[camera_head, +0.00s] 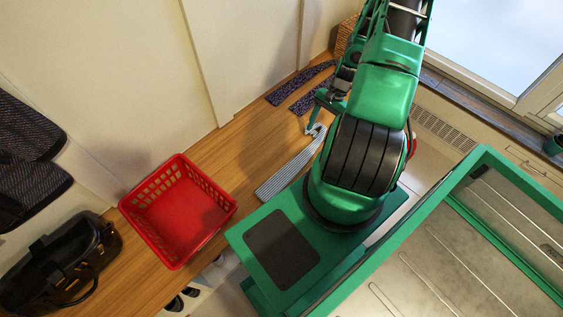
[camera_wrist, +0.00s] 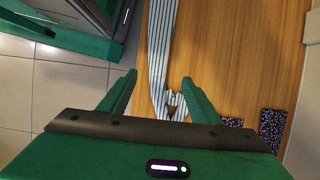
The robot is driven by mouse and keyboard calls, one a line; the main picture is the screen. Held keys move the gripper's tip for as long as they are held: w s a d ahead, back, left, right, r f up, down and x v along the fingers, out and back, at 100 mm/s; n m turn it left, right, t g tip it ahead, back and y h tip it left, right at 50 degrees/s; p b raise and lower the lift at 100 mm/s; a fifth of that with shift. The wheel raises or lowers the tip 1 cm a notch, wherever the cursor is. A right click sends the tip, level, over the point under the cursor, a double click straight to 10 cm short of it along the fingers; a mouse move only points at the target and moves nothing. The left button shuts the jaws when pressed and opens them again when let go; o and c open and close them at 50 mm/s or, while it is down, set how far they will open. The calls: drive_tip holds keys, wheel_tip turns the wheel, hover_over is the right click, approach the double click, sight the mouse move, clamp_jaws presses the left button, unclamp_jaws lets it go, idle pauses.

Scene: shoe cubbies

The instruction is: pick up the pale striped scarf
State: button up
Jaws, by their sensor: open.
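The pale striped scarf (camera_head: 291,167) lies on the wooden bench top (camera_head: 243,141), long and narrow with a bunched end (camera_head: 318,131). In the wrist view the scarf (camera_wrist: 160,47) runs down from the top edge, and its crumpled end lies between my fingers. My gripper (camera_wrist: 158,82) is open, with one green finger on each side of the scarf's end. I cannot tell how high the fingertips are above the cloth. In the head view the gripper (camera_head: 316,108) is partly hidden behind my arm.
A red basket (camera_head: 181,207) and a black bag (camera_head: 62,262) stand on the bench to the left. Two dark patterned cloths (camera_head: 300,82) lie farther back along the wall. Dark garments hang at the left. Bare wood shows between the basket and the scarf.

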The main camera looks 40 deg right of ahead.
sight(311, 148)
drive_tip(key=shift+x, duration=0.85)
drive_tip(key=a+f, duration=0.1)
drive_tip(key=s+a+f, duration=0.1)
drive_tip(key=f, duration=0.1)
drive_tip(key=shift+a+f, duration=0.2)
drive_tip(key=shift+a, duration=0.1)
drive_tip(key=shift+a+f, duration=0.15)
drive_tip(key=shift+f, duration=0.3)
drive_tip(key=c, duration=1.2)
